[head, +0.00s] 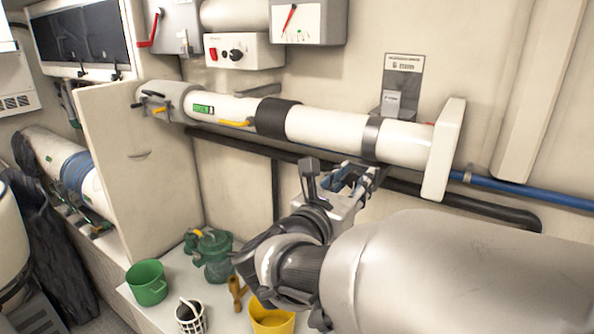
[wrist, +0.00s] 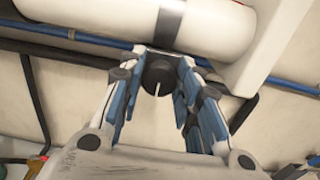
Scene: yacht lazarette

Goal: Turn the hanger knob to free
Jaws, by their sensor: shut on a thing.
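The hanger knob (wrist: 157,72) is round and black with a white pointer line, which points down in the wrist view. It sits just below the white cylinder (wrist: 215,28) and its grey strap (wrist: 169,22). My gripper (head: 366,179) reaches up under the right part of the cylinder (head: 325,131) in the head view, near the strap (head: 371,138). In the wrist view its two blue-padded fingers stand on either side of the knob, with the tips shut on it. The knob is hidden in the head view, and any marks around it cannot be read.
A label plate (head: 403,77) is on the wall above the strap. A black hose (head: 300,160) and a blue pipe (head: 520,190) run behind my gripper. A white end block (head: 444,150) stands at right. A green bucket (head: 147,283) and yellow bucket (head: 271,318) are below.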

